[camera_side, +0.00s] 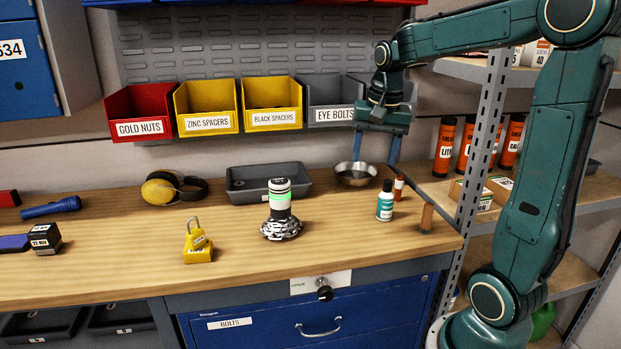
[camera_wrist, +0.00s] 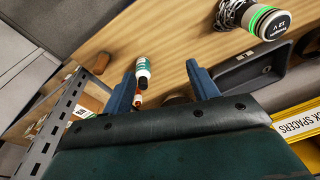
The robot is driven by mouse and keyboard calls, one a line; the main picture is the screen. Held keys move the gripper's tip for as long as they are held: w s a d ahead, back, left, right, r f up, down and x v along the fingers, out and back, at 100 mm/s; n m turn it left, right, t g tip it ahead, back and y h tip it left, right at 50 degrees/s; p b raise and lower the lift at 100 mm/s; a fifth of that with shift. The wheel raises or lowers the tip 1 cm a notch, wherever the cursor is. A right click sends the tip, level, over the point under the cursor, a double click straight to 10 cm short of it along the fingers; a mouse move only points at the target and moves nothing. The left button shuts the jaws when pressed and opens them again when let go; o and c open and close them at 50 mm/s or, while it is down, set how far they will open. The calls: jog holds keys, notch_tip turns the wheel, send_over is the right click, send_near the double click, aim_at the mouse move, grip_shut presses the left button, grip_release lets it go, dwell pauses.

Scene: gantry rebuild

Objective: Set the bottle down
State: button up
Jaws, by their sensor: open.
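The bottle (camera_side: 385,205), white with a teal label and a dark cap, stands upright on the wooden bench near its right end. It also shows in the wrist view (camera_wrist: 143,73), between the two blue fingers and nearer the left one. My gripper (camera_side: 375,160) is open and empty, with its fingers pointing down. In the side view it hangs above the bench, higher than the bottle and over the metal bowl. In the wrist view, my gripper (camera_wrist: 160,75) has a wide gap between its fingertips, and neither visibly touches the bottle.
A small orange bottle (camera_side: 398,187) stands just behind the bottle. A metal bowl (camera_side: 355,174) and a grey tray (camera_side: 240,190) lie to the left, and a brown cylinder (camera_side: 427,217) to the right. The bench front is clear nearby.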

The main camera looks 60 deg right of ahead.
jog(key=s+a+n+t, duration=0.2)
jog(key=s+a+n, duration=0.3)
jog(key=a, duration=0.4)
jog(key=s+a+f+n+t, duration=0.1)
jog(key=s+a+n+t, duration=0.1)
jog(key=s+a+n, duration=0.4)
jog(key=a+n, duration=0.1)
jog(key=a, duration=0.2)
jog(key=shift+s+a+n+y, duration=0.15)
jog(key=shift+s+n+y, duration=0.15)
jog(key=shift+y, duration=0.1)
